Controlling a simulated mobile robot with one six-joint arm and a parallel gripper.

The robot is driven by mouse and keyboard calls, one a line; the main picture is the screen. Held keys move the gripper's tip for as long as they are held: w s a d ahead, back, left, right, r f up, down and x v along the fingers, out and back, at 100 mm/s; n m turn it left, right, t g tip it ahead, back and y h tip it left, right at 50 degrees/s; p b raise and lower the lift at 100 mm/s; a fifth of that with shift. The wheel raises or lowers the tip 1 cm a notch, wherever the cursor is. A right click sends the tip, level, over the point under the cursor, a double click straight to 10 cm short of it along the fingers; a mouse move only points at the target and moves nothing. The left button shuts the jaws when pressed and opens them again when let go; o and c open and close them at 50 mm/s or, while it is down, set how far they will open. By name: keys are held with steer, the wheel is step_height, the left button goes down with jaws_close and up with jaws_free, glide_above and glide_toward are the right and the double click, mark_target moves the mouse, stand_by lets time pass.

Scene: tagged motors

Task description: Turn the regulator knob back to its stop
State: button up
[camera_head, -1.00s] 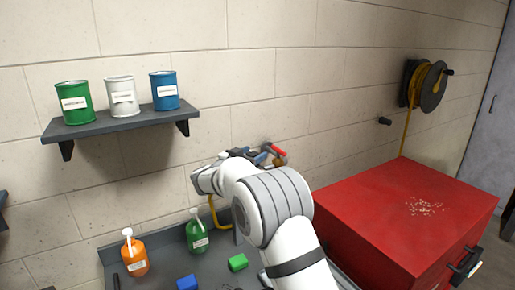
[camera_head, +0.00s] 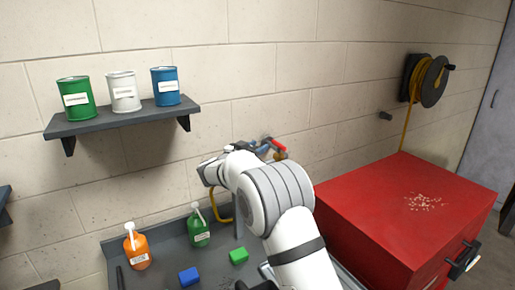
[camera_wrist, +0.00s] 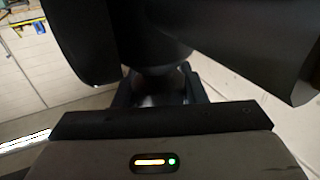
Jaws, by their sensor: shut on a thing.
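My gripper (camera_wrist: 157,92) is shut on a dark rounded part (camera_wrist: 158,72), which I take to be the regulator knob. It sits between the two dark fingers in the wrist view. Its markings and turn angle cannot be made out. In the head view my white arm reaches to the wall and hides most of the gripper and knob. Beside it on the wall show a red lever (camera_head: 277,146) and blue and brass-coloured fittings. A yellow hose (camera_head: 213,207) hangs below my wrist.
A grey bench holds an orange bottle (camera_head: 137,250), a green bottle (camera_head: 199,232), a blue block (camera_head: 188,277) and a green block (camera_head: 238,256). A red cabinet (camera_head: 370,215) stands right. A shelf (camera_head: 110,124) with three cans is upper left. A hose reel (camera_head: 430,82) hangs right.

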steer(key=shift+f+b, duration=0.1)
steer(key=shift+b, duration=0.4)
steer(key=shift+f+y+b, duration=0.15)
steer(key=shift+y+b, duration=0.15)
steer(key=shift+b, duration=0.75)
